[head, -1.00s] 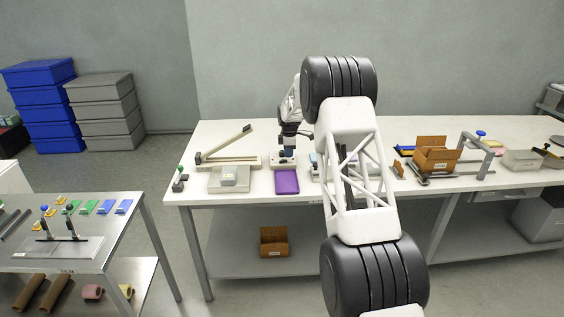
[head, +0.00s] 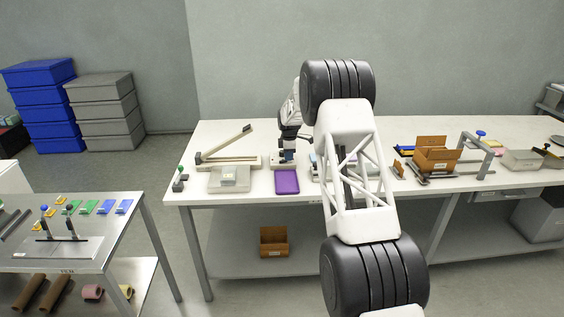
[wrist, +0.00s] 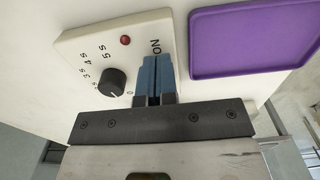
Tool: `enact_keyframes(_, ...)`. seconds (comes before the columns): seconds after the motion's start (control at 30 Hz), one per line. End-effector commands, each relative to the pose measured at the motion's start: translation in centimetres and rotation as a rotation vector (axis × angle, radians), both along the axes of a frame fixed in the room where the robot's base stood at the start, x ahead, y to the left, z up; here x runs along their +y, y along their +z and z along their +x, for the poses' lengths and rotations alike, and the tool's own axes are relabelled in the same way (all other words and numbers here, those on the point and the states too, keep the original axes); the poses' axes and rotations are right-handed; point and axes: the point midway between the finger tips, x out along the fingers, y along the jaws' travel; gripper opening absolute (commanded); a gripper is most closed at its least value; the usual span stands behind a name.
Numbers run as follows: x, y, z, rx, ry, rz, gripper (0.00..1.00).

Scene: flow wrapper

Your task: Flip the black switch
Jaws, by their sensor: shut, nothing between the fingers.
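In the wrist view, my gripper (wrist: 153,80) is shut, with its two blue fingers side by side and nothing between them. The fingertips are at the edge of a white control panel (wrist: 88,60), beside the marking "ON". A black switch cannot be made out; the fingers cover that spot, and I cannot tell whether they touch it. The panel also carries a black knob (wrist: 112,82) with a dial marked in seconds and a small red light (wrist: 125,40). In the head view, my gripper (head: 288,157) is low over the table, just behind the purple tray.
A purple tray (wrist: 250,40) lies right beside the panel; it also shows in the head view (head: 286,182). A long-armed sealer (head: 228,158) and a grey scale-like block (head: 229,179) stand to the left. A brown box (head: 434,159) stands on the right of the white table (head: 205,131).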

Motion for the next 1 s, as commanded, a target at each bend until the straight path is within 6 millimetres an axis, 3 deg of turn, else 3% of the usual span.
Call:
enact_keyframes(0.47, 0.0, -0.1, 0.0, 0.000, 0.000, 0.000, 0.00)
enact_keyframes(1.0, 0.0, 3.5, 0.0, -0.001, 0.000, 0.000, 0.00)
